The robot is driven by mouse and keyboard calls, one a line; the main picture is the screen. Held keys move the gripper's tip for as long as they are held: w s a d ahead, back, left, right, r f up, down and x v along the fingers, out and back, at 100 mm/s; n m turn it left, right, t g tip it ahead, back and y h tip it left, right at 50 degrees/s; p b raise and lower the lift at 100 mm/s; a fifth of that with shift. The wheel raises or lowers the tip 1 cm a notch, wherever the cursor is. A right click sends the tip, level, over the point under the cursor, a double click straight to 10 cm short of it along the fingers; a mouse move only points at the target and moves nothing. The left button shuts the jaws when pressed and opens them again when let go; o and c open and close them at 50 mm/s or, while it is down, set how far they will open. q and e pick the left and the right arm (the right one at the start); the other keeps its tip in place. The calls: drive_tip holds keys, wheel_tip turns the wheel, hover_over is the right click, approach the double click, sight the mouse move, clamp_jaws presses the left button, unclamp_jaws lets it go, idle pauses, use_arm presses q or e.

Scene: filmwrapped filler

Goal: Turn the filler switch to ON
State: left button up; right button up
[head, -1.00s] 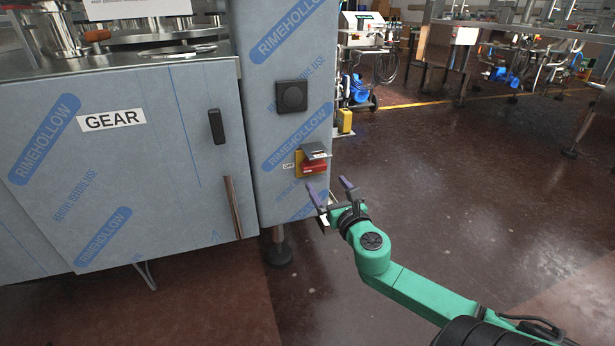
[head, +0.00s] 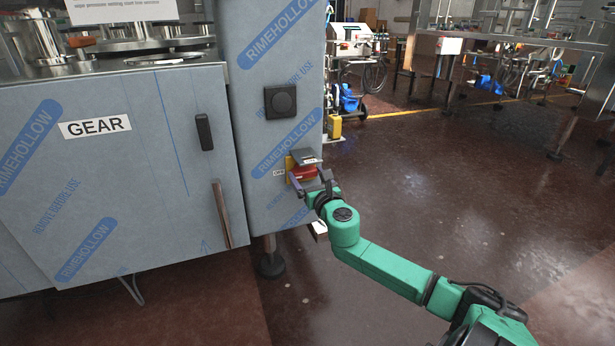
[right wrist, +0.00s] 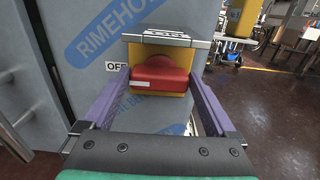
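The filler switch is a red knob (head: 303,173) on a yellow plate (head: 289,164), with a grey cover above it, on the film-wrapped column. In the right wrist view the red knob (right wrist: 160,76) sits ahead, between the two purple fingers. An "OFF" label (right wrist: 117,66) is to its left. My right gripper (head: 309,182) is open, its fingers on either side of the knob; I cannot tell whether they touch it. In the right wrist view the fingers (right wrist: 157,92) are wide apart. My left gripper is not in view.
A black square button (head: 281,101) is higher on the same column. The cabinet door marked GEAR (head: 130,170) is to the left, with a black latch (head: 204,132). Open floor (head: 450,210) lies to the right; other machines stand at the back.

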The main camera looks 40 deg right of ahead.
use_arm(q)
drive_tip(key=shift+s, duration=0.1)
use_arm(e)
drive_tip(key=shift+m, duration=1)
drive_tip(key=m+p, duration=0.1)
drive_tip(key=m, duration=0.4)
drive_tip(key=shift+d, duration=0.2)
drive_tip(key=m+p, duration=0.1)
drive_tip(key=m, duration=0.2)
drive_tip(key=shift+f+m, duration=0.15)
drive_tip(key=shift+m, duration=0.25)
drive_tip(key=m, duration=0.3)
drive_tip(key=shift+s+m+p, duration=0.1)
drive_tip(key=shift+m+p, duration=0.2)
drive_tip(key=shift+p, duration=0.1)
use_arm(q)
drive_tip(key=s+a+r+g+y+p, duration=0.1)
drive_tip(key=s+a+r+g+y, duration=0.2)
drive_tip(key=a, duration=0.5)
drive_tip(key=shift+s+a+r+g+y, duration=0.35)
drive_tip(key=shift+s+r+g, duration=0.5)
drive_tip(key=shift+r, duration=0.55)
use_arm(e)
drive_tip(key=shift+d+f+m, duration=0.1)
drive_tip(key=shift+f+m, duration=0.1)
drive_tip(key=shift+m, duration=1.7)
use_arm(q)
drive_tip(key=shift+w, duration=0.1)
